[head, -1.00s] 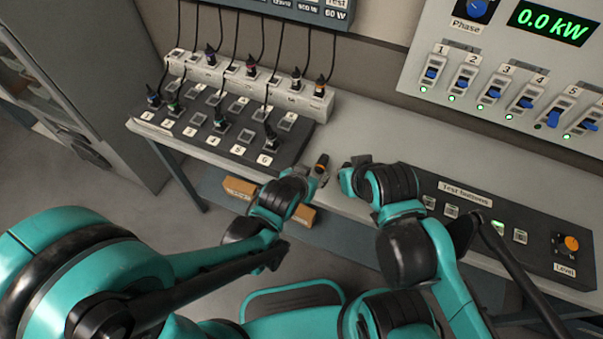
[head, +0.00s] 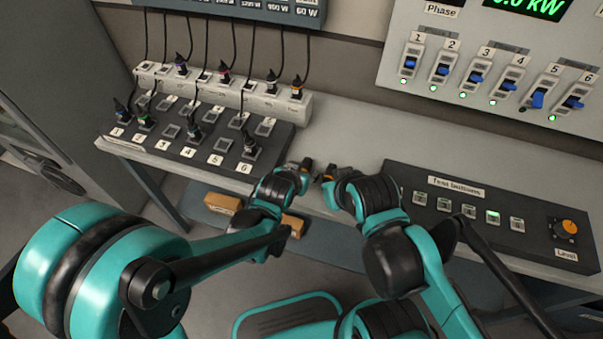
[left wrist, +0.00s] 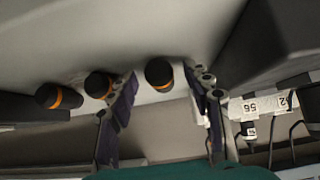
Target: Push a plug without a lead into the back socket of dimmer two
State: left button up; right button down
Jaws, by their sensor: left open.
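Several short black plugs with orange bands and no visible lead stand on the bench. Three show in the left wrist view: one at the left (left wrist: 60,97), one beside a finger (left wrist: 98,84), one between the fingers (left wrist: 159,74). My left gripper (left wrist: 162,82) is open around that plug; contact is unclear. In the head view, a plug (head: 306,165) shows at my left gripper (head: 297,172). My right gripper (head: 326,177) is close by, its fingers largely hidden. The dimmer block (head: 210,172) has two socket rows. Dimmer two's back socket (head: 166,103) looks empty; its front one holds a green-banded plug (head: 146,120).
Behind the dimmer block is a pale socket strip (head: 235,92) with several leaded plugs, their cables hanging from above. Bare bench (head: 345,122) lies between.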

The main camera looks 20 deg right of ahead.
aim_at(302, 161)
pick_arm(q)
grip_shut()
jog(key=shift+r+p, duration=2.05)
jog(key=shift+r, duration=0.55)
jog(key=shift+f, duration=0.1)
